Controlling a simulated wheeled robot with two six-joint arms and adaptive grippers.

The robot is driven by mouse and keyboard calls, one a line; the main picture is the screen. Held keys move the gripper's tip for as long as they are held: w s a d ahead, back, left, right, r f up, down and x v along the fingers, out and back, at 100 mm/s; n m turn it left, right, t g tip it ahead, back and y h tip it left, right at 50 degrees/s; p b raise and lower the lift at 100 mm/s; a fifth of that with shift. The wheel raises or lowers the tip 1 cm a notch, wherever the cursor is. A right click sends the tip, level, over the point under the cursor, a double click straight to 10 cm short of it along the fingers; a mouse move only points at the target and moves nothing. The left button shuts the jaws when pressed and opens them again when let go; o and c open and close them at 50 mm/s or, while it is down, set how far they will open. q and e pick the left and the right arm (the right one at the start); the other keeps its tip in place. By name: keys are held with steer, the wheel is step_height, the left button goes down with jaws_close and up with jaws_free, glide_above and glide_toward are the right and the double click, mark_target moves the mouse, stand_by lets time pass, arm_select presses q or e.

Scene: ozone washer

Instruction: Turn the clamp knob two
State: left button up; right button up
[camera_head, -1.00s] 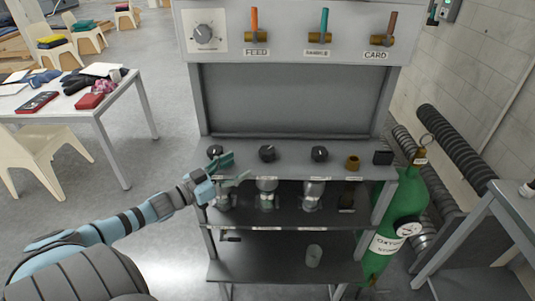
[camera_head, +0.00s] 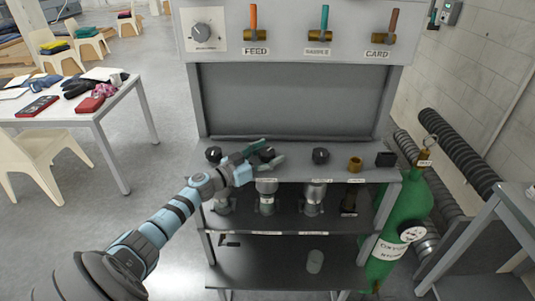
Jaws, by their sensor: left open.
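Three black knobs sit in a row on the washer's grey front ledge. The left knob (camera_head: 213,154) and the right knob (camera_head: 320,156) are in plain view. The middle knob (camera_head: 267,154) is partly covered by my left gripper (camera_head: 272,153). That gripper reaches in from the left with its green-grey fingers spread, one behind and one in front of the middle knob. I cannot tell whether they touch it. My right gripper is not in view.
A brass fitting (camera_head: 355,164) and a black block (camera_head: 385,159) sit right of the knobs. Metal cups (camera_head: 315,194) hang below the ledge. A green oxygen cylinder (camera_head: 400,212) stands at the right. A cluttered white table (camera_head: 85,110) is at the left.

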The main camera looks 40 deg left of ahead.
arm_select(q)
steer(key=shift+c, duration=0.6)
steer(key=shift+s, duration=0.1)
steer(key=c, duration=1.1)
steer(key=shift+o, duration=0.2)
steer(key=shift+r, duration=0.1)
